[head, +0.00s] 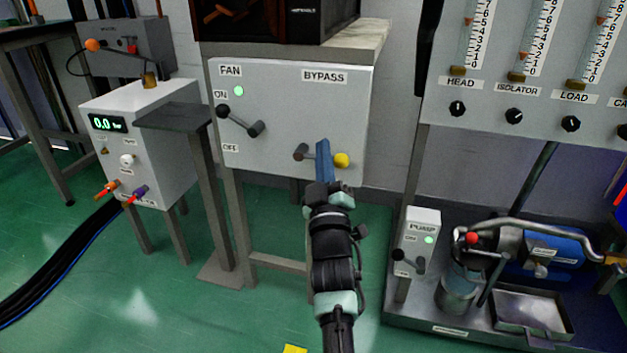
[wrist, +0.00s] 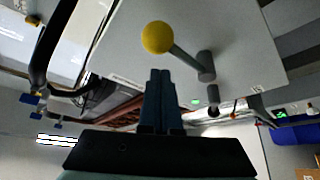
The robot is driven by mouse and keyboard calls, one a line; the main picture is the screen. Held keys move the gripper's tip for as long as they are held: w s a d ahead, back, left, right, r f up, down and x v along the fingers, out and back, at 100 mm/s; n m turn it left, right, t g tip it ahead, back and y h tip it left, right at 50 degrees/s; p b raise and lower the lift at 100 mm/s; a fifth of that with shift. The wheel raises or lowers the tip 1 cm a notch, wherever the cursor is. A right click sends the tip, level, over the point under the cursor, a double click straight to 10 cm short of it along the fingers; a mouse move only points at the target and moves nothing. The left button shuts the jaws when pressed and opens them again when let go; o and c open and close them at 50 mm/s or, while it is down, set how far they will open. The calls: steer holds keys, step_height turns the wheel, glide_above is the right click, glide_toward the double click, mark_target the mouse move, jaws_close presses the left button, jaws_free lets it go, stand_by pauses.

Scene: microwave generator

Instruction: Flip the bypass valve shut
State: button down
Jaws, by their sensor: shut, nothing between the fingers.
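The bypass valve is a grey lever with a yellow ball knob (head: 341,160) on the front of a grey panel, under the BYPASS label (head: 324,77). The lever lies roughly level, its pivot (head: 301,153) at the left and the knob at the right. My gripper (head: 323,145) is shut and empty, its blue fingers pointing up in front of the lever and hiding its middle. In the wrist view the yellow knob (wrist: 157,37) and lever (wrist: 205,66) stand just beyond the shut fingertips (wrist: 160,72). I cannot tell whether they touch.
On the same panel, left, a black-knobbed FAN lever (head: 240,122) points to ON beside a green light. A grey box with a 0.0 display (head: 107,124) stands further left. A pump box (head: 417,240) and blue motor (head: 550,255) are low right. A gauge panel (head: 500,100) hangs right.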

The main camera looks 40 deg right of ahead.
steer(key=s+a+f+p, duration=0.3)
steer(key=s+a, duration=0.2)
steer(key=a, duration=0.2)
steer(key=shift+s+p, duration=0.25)
steer(key=shift+p, duration=0.1)
steer(key=shift+a+f, duration=0.1)
steer(key=w+a+r+m+t+y+p, duration=0.15)
steer(key=a+r+p, duration=0.4)
steer(key=r, duration=1.05)
steer(key=a+r+t+y+p, duration=0.25)
steer(key=a+r, duration=0.55)
steer(key=r, duration=0.8)
steer(key=s+a+r+t+y+p, duration=0.1)
steer(key=s+a+r+y+p, duration=0.15)
steer(key=s+a+r, duration=0.4)
steer(key=s+a+r+t+y+p, duration=0.2)
steer(key=s+a+r+y, duration=0.15)
steer(key=r, duration=0.65)
steer(key=s+a+r+t+y+p, duration=0.1)
steer(key=s+a+r+y+p, duration=0.15)
steer(key=s+a+r, duration=0.45)
step_height(320, 180, up, 38)
steer(key=w+d+p, duration=0.1)
steer(key=p, duration=3.6)
steer(key=shift+w+d+p, duration=0.2)
steer(key=shift+w+p, duration=0.1)
steer(key=shift+w, duration=0.05)
